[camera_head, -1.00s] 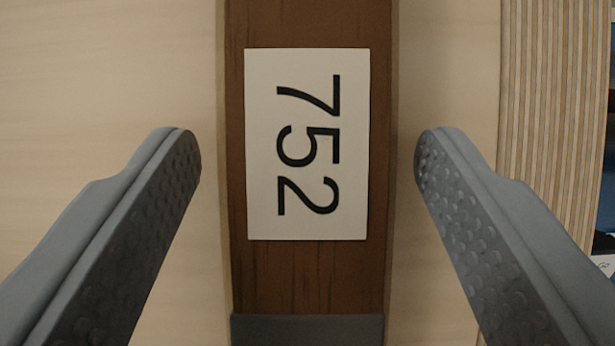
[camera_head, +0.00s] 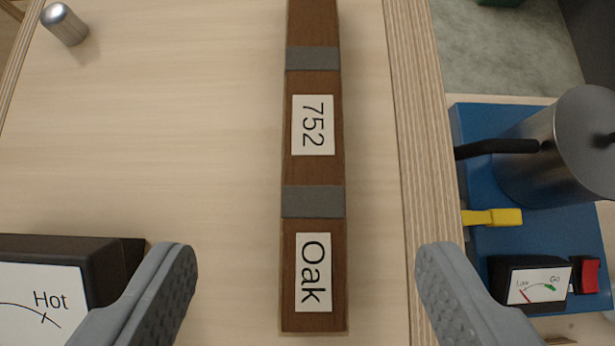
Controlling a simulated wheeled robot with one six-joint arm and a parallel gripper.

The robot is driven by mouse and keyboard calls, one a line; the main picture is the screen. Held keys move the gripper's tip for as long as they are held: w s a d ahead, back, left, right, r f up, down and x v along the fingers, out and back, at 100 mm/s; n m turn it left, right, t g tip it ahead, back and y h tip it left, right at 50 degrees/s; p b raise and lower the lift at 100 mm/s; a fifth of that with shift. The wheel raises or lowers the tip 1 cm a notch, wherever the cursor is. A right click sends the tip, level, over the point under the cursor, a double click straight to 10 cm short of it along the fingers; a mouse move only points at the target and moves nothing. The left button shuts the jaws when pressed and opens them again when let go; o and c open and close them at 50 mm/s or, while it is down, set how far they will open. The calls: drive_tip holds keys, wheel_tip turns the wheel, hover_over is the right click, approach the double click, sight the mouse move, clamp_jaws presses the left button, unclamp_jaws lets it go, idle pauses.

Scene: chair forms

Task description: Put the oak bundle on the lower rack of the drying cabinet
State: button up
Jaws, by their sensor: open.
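The oak bundle (camera_head: 314,172) is a long dark brown bar lying lengthwise on a pale wooden surface. It has two grey bands and two white labels, reading "752" and "Oak". Its far end runs out of the top of the view. My gripper (camera_head: 306,262) is open and empty, with one finger on each side of the bundle's near end and wide gaps between. It appears to be above the bundle, not touching it. The drying cabinet's lower rack cannot be made out in this view.
A dark gauge box (camera_head: 60,285) marked "Hot" stands at lower left, close to the left finger. A metal peg (camera_head: 64,24) is at upper left. A plywood edge (camera_head: 425,160) bounds the right; beyond it is a blue unit (camera_head: 490,185) with a metal pot (camera_head: 560,150) and a small gauge (camera_head: 530,283).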

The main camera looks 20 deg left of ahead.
drive_tip(key=s, duration=0.2)
approach(312, 125)
drive_tip(key=shift+t, duration=0.4)
drive_tip(key=x, duration=0.4)
drive_tip(key=shift+s+a+f, duration=0.2)
drive_tip(key=shift+s+a, duration=0.05)
drive_tip(key=shift+s, duration=0.1)
drive_tip(key=shift+d+x, duration=0.15)
drive_tip(key=shift+x, duration=1.2)
drive_tip(key=shift+d+x, duration=0.15)
drive_tip(key=shift+x, duration=1.25)
drive_tip(key=shift+c, duration=0.5)
drive_tip(key=c, duration=1.2)
drive_tip(key=shift+r, duration=5.05)
drive_tip(key=shift+c, duration=0.2)
